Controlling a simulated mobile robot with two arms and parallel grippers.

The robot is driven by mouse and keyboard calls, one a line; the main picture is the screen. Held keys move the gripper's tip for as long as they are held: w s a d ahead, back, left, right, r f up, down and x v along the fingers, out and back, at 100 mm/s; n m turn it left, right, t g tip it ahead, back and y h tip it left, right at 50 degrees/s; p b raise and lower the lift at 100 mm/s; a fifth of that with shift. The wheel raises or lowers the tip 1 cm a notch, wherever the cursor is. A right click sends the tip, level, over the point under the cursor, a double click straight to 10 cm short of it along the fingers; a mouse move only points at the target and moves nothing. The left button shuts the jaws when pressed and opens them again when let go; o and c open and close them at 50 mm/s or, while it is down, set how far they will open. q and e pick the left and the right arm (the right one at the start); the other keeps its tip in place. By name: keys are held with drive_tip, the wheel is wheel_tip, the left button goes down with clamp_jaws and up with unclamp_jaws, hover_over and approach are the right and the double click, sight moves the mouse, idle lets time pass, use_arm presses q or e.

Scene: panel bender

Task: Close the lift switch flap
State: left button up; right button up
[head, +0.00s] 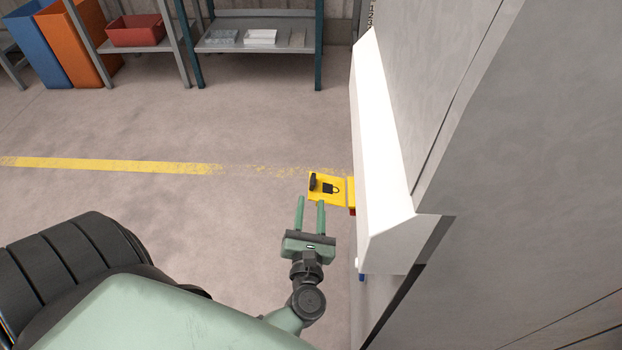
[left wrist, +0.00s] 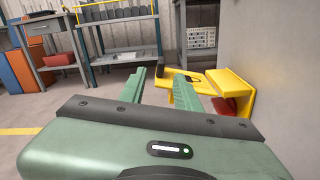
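The yellow lift switch flap (head: 328,188) sticks out from the side of the white and grey machine, with a dark padlock symbol and a small black part on its face. In the left wrist view, the yellow flap (left wrist: 184,94) stands out beyond the fingers, and a yellow housing (left wrist: 232,88) with a red part (left wrist: 226,107) is on the machine wall. My left gripper (head: 311,199) is open, its two green fingers apart and empty, just short of the flap. In the left wrist view its right finger overlaps the flap; I cannot tell whether they touch. My right gripper is not in view.
The machine's white ledge (head: 378,140) and grey panel (head: 520,160) fill the right side. Shelves (head: 258,45), a red bin (head: 135,30) and orange and blue containers stand at the back. The floor with its yellow line (head: 110,164) is clear on the left.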

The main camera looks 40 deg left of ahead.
sight(313, 188)
use_arm(q)
drive_tip(key=x, duration=0.8)
drive_tip(key=shift+w, duration=0.35)
clamp_jaws()
drive_tip(key=shift+f, duration=0.1)
idle(0.9)
